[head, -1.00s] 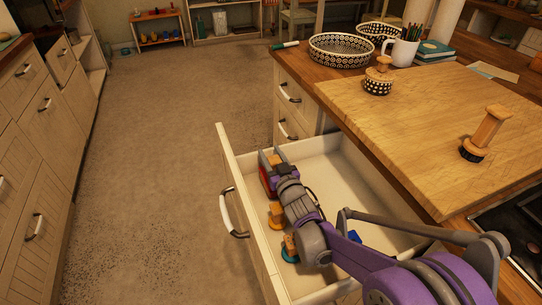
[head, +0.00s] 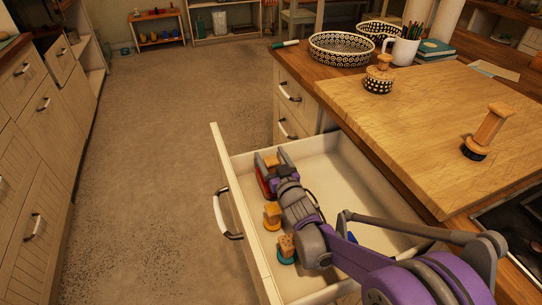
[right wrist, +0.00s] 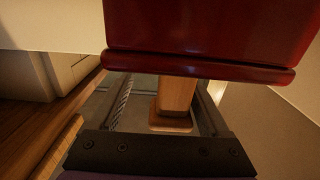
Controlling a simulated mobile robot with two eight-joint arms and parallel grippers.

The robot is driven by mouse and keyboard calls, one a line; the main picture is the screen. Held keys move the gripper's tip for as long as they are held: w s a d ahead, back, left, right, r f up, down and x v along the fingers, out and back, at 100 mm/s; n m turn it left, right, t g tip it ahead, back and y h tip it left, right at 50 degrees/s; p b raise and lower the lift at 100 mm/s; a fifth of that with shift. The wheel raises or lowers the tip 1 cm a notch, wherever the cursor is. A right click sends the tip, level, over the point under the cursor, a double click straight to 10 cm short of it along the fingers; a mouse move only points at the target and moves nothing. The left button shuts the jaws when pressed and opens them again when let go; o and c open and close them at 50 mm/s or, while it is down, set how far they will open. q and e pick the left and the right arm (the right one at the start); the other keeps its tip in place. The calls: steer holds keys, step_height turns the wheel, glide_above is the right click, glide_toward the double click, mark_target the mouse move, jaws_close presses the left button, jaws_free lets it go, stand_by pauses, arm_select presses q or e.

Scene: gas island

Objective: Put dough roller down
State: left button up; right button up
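The red dough roller (head: 264,182) with a wooden handle is inside the open drawer, near its front left corner. My right gripper (head: 270,160) is low in the drawer at this roller. In the right wrist view the red body (right wrist: 200,35) fills the top, and the wooden handle (right wrist: 175,95) stands between the spread fingers (right wrist: 160,105) with gaps beside it. The gripper looks open around the handle. The roller's contact with the drawer floor is hidden. My left gripper is not in view.
The drawer (head: 338,165) also holds a wooden piece with an orange base (head: 271,215) and one with a teal base (head: 287,248). The drawer's right side is mostly clear; the floor at left is free.

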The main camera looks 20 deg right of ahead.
mark_target(277, 164)
steer(key=shift+r, duration=0.2)
steer(key=shift+s+r+p, duration=0.5)
steer(key=shift+r+p, duration=0.05)
steer(key=shift+p, duration=0.05)
steer(key=s, duration=0.5)
steer(key=shift+s+d+p, duration=0.15)
steer(key=shift+s+p, duration=0.15)
steer(key=shift+p, duration=0.05)
steer(key=shift+s, duration=0.5)
